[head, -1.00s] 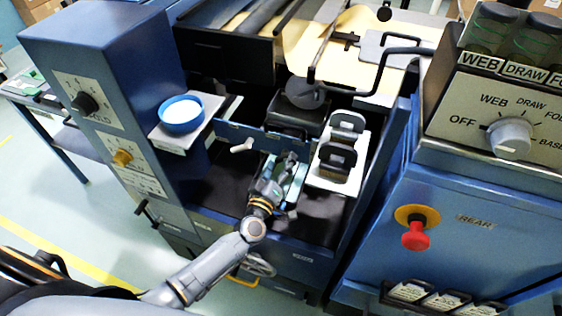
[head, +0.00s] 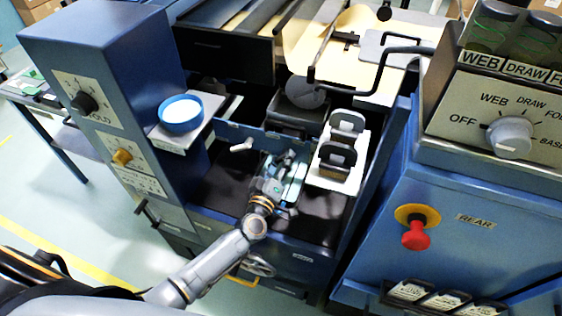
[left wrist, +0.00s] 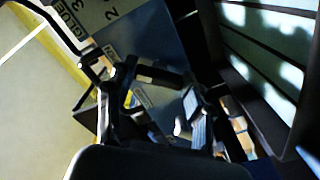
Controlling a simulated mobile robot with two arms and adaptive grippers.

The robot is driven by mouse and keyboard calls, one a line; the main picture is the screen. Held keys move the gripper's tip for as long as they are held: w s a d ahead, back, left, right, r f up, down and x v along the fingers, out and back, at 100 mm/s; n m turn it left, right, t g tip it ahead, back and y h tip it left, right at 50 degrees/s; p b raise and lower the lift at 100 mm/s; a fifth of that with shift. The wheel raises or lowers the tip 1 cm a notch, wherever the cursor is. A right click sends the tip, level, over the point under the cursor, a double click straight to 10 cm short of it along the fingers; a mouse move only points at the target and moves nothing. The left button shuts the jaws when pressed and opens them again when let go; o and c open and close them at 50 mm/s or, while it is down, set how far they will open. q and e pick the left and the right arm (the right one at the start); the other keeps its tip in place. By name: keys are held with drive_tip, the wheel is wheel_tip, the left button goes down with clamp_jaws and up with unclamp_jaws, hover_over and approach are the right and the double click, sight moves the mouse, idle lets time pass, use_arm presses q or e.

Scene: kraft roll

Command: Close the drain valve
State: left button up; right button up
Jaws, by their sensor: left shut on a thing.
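My left gripper (head: 288,162) is inside the open bay of the blue machine, in the middle of the head view. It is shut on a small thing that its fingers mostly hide. A pale teal part (head: 297,187) shows beside the fingers. A white lever handle (head: 242,146) sticks out to the left of the gripper, apart from it. I cannot tell for certain which part is the drain valve. In the left wrist view the dark fingers (left wrist: 150,88) stand before a blue panel (left wrist: 150,35) marked GLUE. My right gripper is not in view.
A blue bowl (head: 181,113) of white stuff stands on a shelf at the left. A white rack with black handles (head: 338,155) stands close to the right of my gripper. A handwheel (head: 260,267) is below. A red button (head: 416,238) is on the right cabinet.

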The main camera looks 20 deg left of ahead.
use_arm(q)
drive_tip(key=n+b, duration=0.2)
drive_tip(key=n, duration=0.7)
drive_tip(key=n+b, duration=0.1)
drive_tip(key=n, duration=0.2)
drive_tip(key=shift+n, duration=0.4)
drive_tip(key=shift+n+b, duration=0.75)
drive_tip(key=shift+n, duration=1.45)
drive_tip(key=o, duration=1.2)
drive_tip(key=shift+c, duration=0.2)
drive_tip(key=shift+r, duration=0.1)
